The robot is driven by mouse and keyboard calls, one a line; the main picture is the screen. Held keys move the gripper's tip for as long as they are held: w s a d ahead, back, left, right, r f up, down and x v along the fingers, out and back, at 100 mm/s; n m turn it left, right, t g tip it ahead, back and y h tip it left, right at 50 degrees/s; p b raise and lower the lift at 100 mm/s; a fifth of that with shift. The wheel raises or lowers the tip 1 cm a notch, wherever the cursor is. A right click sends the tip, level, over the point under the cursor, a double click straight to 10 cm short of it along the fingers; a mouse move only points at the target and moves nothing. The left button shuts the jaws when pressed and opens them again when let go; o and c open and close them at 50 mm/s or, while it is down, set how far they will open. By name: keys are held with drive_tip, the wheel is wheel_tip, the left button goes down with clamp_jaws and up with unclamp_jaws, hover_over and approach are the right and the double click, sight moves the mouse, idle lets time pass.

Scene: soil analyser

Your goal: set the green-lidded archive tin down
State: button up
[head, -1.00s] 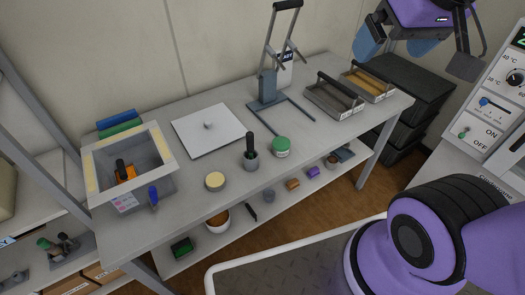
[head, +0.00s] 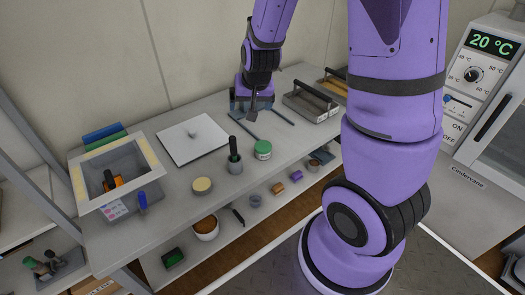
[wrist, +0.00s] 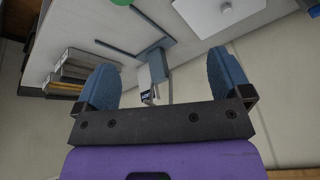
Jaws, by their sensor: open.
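The green-lidded archive tin (head: 263,149) stands upright on the bench, just right of a grey cup with a dark-handled tool. Its green lid shows only as a sliver at the top edge of the wrist view (wrist: 121,2). My gripper (head: 252,112) is above the bench, behind the tin and apart from it. In the wrist view its two blue fingers are spread wide with nothing between them (wrist: 165,75). My gripper hides much of the lever stand in the head view.
The lever stand (wrist: 152,62) is beyond my fingers in the wrist view. A white plate (head: 192,135) lies left of the tin, and a cream-lidded round pot (head: 202,185) sits at the front. Wire-handled trays (head: 310,104) stand to the right. Bare bench lies in front of the tin.

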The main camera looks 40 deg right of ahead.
drive_tip(key=m+h, duration=0.2)
approach(263, 146)
drive_tip(key=shift+g, duration=0.4)
drive_tip(key=x, duration=0.5)
drive_tip(key=shift+d, duration=0.1)
drive_tip(key=shift+x, duration=3.15)
drive_tip(key=shift+w+a, duration=0.2)
drive_tip(key=c, duration=1.2)
drive_tip(key=shift+o, duration=0.2)
drive_tip(key=shift+r, duration=0.15)
